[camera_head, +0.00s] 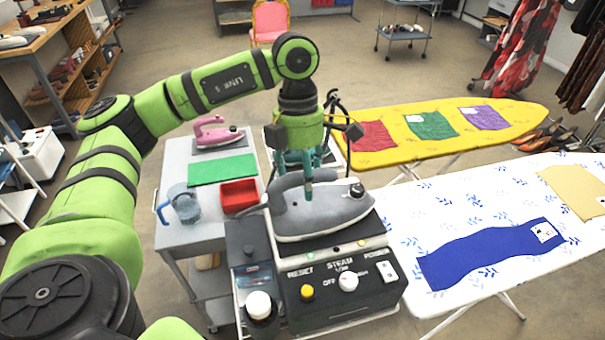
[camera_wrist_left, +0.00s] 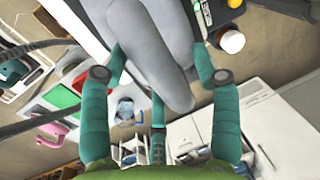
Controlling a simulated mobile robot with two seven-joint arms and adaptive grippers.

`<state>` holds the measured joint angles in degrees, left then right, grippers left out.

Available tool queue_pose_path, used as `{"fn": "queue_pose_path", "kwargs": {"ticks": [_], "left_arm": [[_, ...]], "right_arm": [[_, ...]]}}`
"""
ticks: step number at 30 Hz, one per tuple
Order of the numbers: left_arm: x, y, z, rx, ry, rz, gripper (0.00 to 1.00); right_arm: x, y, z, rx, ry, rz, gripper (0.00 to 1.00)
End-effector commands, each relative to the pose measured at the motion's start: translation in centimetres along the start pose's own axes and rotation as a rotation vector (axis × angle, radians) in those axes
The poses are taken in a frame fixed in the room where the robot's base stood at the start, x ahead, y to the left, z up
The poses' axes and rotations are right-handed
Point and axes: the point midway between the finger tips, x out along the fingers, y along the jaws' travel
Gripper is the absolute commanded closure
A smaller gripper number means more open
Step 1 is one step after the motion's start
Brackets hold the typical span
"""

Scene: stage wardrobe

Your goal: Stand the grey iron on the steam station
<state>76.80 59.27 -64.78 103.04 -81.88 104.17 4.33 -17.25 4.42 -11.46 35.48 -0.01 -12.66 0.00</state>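The grey iron (camera_head: 318,215) sits on top of the black steam station (camera_head: 340,300), sole down, with its pointed end toward the right. My left gripper (camera_head: 303,180) is directly above the iron, its teal fingers reaching down around the handle. In the left wrist view, the grey handle (camera_wrist_left: 158,50) lies between the spread fingers of the gripper (camera_wrist_left: 160,62). They look open, apart from the handle, though contact at the tips is hard to judge. My right gripper is not in view.
A side table (camera_head: 180,237) at left holds a pink iron (camera_head: 215,133), green mat (camera_head: 222,170), red tray (camera_head: 239,195) and pitcher (camera_head: 185,205). A white ironing board (camera_head: 420,215) and a yellow one (camera_head: 385,122) stand at right. Cables run behind the gripper.

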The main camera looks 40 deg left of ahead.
Motion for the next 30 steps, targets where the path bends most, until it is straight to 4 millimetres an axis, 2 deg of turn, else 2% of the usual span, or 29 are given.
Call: {"fn": "queue_pose_path", "kwargs": {"ticks": [4,8,12,15,21,24,30], "left_arm": [[-0.4,-0.1,0.0,0.0,-0.001,0.001,0.38],[-1.7,0.1,0.1,0.001,-0.004,0.003,0.38],[-4.7,0.0,0.2,0.003,-0.007,0.003,0.38],[-7.3,0.0,0.1,-0.001,-0.005,0.004,0.38],[-10.5,-0.1,0.0,-0.001,-0.003,0.003,0.38],[-11.5,-0.1,0.1,0.0,-0.001,0.002,0.38],[-12.2,-0.1,0.0,0.001,0.0,0.0,0.38]], "right_arm": [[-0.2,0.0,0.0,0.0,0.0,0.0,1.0],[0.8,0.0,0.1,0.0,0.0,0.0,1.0],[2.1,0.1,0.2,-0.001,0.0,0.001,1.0],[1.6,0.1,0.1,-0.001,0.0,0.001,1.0],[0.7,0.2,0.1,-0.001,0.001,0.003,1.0],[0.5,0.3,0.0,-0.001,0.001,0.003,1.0],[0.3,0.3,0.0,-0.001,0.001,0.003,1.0]]}}
